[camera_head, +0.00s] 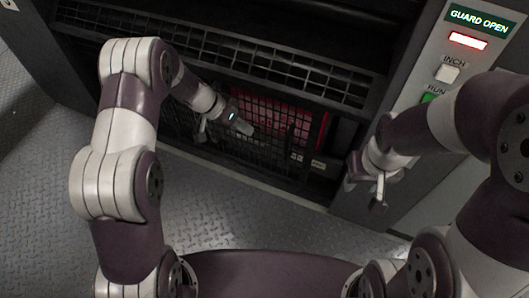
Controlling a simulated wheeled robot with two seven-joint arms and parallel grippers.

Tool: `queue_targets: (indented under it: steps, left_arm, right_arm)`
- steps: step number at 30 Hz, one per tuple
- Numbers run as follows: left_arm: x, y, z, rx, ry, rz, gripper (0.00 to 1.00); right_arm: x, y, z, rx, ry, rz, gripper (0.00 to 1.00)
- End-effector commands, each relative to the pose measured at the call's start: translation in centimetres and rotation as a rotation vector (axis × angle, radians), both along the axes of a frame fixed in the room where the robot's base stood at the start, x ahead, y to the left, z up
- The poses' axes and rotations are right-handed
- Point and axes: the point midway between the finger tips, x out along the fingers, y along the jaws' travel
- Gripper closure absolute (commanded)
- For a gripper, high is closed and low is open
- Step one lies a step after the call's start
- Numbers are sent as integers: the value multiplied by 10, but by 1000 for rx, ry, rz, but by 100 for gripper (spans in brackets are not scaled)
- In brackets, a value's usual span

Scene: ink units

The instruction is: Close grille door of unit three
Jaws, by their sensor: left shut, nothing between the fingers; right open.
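The dark mesh grille door (270,108) is low in the front of the unit, with red parts (308,122) showing through and beside its mesh. I cannot tell how far ajar it stands. My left gripper (222,133) is shut and empty, at the left part of the mesh; whether it touches is unclear. My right gripper (378,182) is open and empty, in front of the post right of the door. A lit sign (479,19) on the control panel reads GUARD OPEN. The unit's number is not readable.
Below the sign are a lit red indicator (467,41), a white INCH button (447,74) and a green RUN button (430,97), close to my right arm. A slatted frame (285,75) runs above the door. Bare tread-plate floor (250,215) lies in front.

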Motion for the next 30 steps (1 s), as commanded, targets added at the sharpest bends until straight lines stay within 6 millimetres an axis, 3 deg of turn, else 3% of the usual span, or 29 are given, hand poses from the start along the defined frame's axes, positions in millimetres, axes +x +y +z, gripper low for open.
queue_targets:
  steps: [14,21,30]
  left_arm:
    - [6,-58,-79,3,2,-3,100]
    - [-11,-85,-73,3,1,-2,100]
    - [-14,-89,-71,3,1,0,100]
  right_arm:
    - [0,0,-44,0,0,0,57]
    - [0,0,-53,0,0,0,57]
    - [0,0,-53,0,0,0,57]
